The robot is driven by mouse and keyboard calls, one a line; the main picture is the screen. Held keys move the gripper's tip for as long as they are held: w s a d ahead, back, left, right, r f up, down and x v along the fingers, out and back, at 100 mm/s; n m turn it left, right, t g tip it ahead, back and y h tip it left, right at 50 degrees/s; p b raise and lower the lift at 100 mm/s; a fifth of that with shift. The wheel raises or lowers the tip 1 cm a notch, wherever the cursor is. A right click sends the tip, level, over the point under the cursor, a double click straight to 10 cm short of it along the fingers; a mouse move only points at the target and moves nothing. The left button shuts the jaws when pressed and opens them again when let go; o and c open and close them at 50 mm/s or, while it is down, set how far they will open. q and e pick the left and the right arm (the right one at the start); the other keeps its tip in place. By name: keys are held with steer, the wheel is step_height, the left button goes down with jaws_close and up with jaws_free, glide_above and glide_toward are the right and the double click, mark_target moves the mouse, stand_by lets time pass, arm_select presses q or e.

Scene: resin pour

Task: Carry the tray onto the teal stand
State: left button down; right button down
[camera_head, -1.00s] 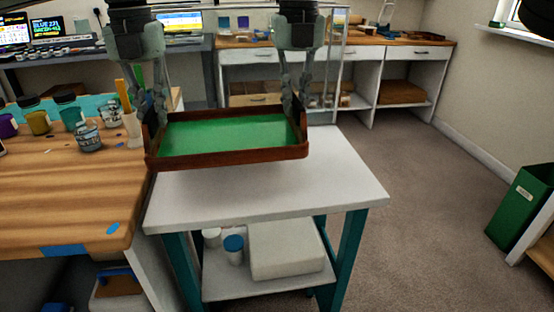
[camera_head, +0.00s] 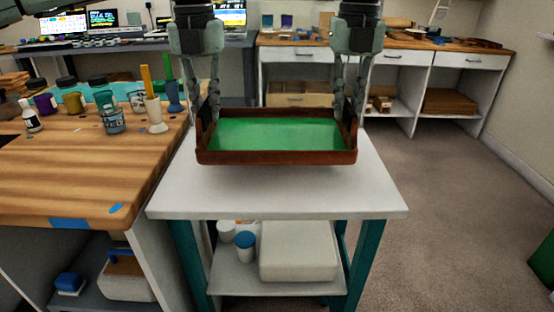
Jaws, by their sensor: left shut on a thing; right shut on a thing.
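The tray (camera_head: 276,157) is brown-rimmed with a green inside and appears level. It is over the back half of the white top of the teal-legged stand (camera_head: 290,195). A soft shadow lies below its front edge; I cannot tell for sure whether it touches the top. My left gripper (camera_head: 205,122) is shut on the tray's left end. My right gripper (camera_head: 348,117) is shut on its right end. The fingertips are partly hidden by the tray walls.
A wooden workbench (camera_head: 90,175) with jars, cups and a white bottle (camera_head: 31,115) stands close on the left. The stand's lower shelf holds a white box (camera_head: 298,250) and small tubs. Open floor (camera_head: 450,200) lies to the right.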

mark_target(209, 127)
steer(key=shift+d, duration=0.1)
